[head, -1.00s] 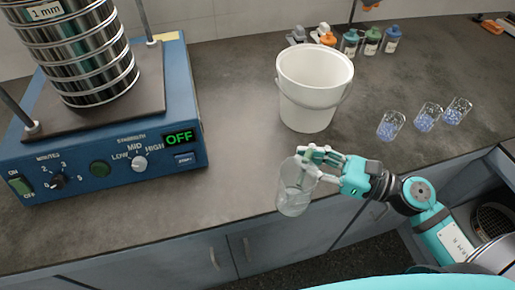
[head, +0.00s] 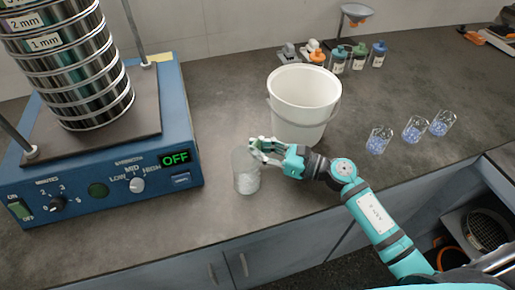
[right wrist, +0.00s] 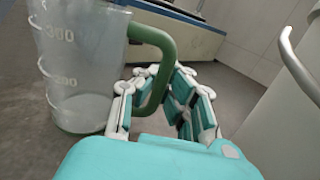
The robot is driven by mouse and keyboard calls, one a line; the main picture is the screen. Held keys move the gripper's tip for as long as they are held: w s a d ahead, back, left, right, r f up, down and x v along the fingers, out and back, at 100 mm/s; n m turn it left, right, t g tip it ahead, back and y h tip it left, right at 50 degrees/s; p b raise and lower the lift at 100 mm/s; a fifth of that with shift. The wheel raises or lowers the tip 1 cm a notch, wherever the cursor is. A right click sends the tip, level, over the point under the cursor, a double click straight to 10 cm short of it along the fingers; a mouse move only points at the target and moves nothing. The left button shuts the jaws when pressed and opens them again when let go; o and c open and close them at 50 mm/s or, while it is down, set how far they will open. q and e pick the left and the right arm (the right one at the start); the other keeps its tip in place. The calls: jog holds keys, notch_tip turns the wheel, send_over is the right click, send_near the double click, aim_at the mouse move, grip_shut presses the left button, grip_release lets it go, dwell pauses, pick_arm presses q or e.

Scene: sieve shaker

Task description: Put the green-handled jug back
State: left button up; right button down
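The clear jug (head: 246,172) with a green handle stands upright on the counter, between the blue shaker and the white bucket. In the right wrist view the jug (right wrist: 80,70) shows its scale marks, green base rim and green handle (right wrist: 158,45). My right gripper (head: 262,149) is at the handle side of the jug. In the right wrist view its fingers (right wrist: 160,95) are spread, with the handle between them and gaps beside it. The left gripper is out of view.
The blue shaker (head: 100,180) with its sieve stack (head: 75,70) stands at left, its display reading OFF. The white bucket (head: 303,105) is close behind my right gripper. Several beakers of blue beads (head: 413,130) stand at right. Small bottles (head: 338,60) stand at the back.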

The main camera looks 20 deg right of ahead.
jog(key=shift+f, duration=0.15)
jog(key=shift+f, duration=0.1)
jog(key=shift+f, duration=0.15)
jog(key=c, duration=1.5)
grip_release()
jog(key=shift+r, duration=0.35)
jog(key=b+v, duration=0.1)
jog(key=v, duration=0.2)
jog(key=b+v, duration=0.1)
jog(key=v, duration=0.3)
jog(key=b+v, duration=0.1)
jog(key=v, duration=0.2)
jog(key=shift+s+d+f, duration=0.25)
jog(key=shift+s, duration=0.05)
jog(key=shift+s+d+r, duration=0.15)
jog(key=shift+s+d, duration=0.25)
jog(key=shift+d, duration=0.15)
